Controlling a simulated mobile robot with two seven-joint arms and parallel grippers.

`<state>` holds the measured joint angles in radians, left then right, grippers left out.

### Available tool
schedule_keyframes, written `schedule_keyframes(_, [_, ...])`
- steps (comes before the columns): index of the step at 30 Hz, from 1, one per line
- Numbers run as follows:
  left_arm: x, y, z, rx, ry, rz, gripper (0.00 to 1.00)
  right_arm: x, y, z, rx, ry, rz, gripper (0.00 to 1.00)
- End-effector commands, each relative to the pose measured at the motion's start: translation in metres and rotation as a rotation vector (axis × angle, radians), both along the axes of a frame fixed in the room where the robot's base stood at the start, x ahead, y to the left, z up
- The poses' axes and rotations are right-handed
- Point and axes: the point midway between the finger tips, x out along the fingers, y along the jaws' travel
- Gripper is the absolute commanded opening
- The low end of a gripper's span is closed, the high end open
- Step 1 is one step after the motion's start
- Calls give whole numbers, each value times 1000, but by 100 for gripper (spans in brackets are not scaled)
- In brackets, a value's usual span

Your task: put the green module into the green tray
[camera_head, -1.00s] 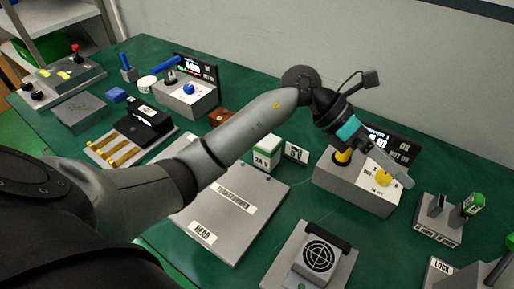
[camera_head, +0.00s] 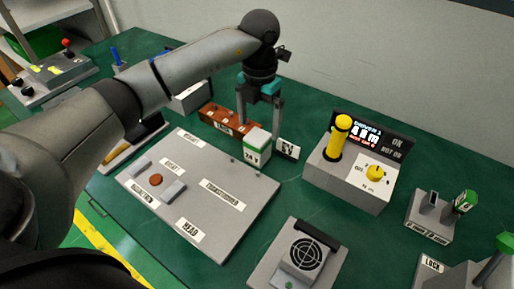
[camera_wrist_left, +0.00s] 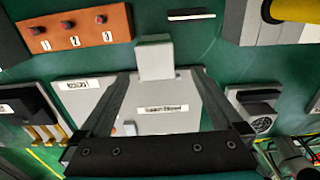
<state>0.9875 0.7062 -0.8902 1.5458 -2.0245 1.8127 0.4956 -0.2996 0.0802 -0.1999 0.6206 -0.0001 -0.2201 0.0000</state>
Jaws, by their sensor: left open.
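A small white block with a green top and a "24 V" label (camera_head: 257,147) stands at the back edge of a grey labelled board; it is the likely green module. My left gripper (camera_head: 259,119) is open, pointing down, with its fingers just behind and above this block. In the left wrist view the pale block (camera_wrist_left: 155,60) shows between and beyond the two open fingers (camera_wrist_left: 160,78); I see no contact. Another small green piece (camera_head: 466,201) sits in a grey holder at the right. A green bin (camera_head: 17,43) is partly visible on the shelf at top left; I cannot tell if it is the tray. My right gripper is out of view.
The grey board (camera_head: 215,215) lies in front of the block. A tester with a yellow cylinder (camera_head: 341,137) stands further right. A fan unit (camera_head: 303,255) is in front.

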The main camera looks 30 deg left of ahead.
Motion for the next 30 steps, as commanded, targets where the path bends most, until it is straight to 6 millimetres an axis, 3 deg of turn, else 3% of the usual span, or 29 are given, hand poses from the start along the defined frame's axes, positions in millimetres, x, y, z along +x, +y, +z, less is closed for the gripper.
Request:
schedule_keyframes(3, [0,0,-23,-1,2,0,100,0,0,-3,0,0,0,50])
schedule_keyframes(11, [1,0,-42,-1,0,-2,100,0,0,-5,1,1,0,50])
schedule_keyframes(21, [5,5,-87,-3,-1,-2,100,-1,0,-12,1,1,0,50])
schedule_keyframes(30, [5,5,-90,-2,-2,-3,99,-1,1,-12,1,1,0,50])
